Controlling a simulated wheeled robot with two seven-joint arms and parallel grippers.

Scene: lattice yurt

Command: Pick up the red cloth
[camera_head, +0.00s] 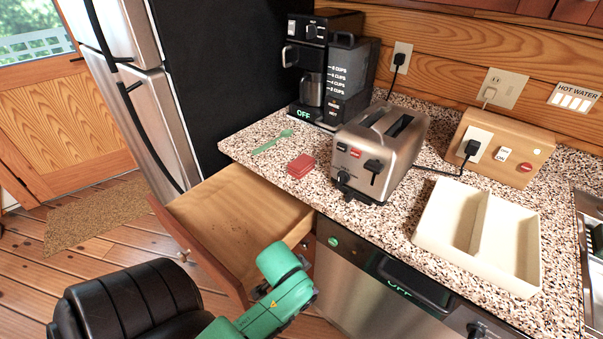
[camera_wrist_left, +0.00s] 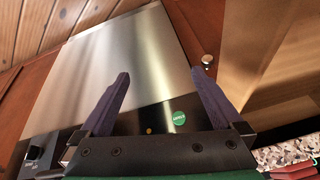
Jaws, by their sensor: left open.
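The red cloth (camera_head: 301,166) is a small, folded red pad lying flat on the speckled countertop, left of the toaster and near the counter's front edge. A red piece at the bottom right corner of the left wrist view (camera_wrist_left: 296,171) appears to be the same cloth, cut off by the frame. My left gripper (camera_wrist_left: 160,74) is open and empty, its two dark purple fingers spread in front of the steel dishwasher panel. In the head view my green left arm is low beside the open drawer, below the counter and apart from the cloth; its fingers are hidden there. My right gripper is out of view.
An open, empty-looking wooden drawer (camera_head: 230,210) juts out below the cloth. A toaster (camera_head: 381,150), coffee maker (camera_head: 328,75), green utensil (camera_head: 272,141) and cream divided tray (camera_head: 478,238) stand on the counter. The dishwasher (camera_head: 365,280) is below. A black refrigerator side is at left.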

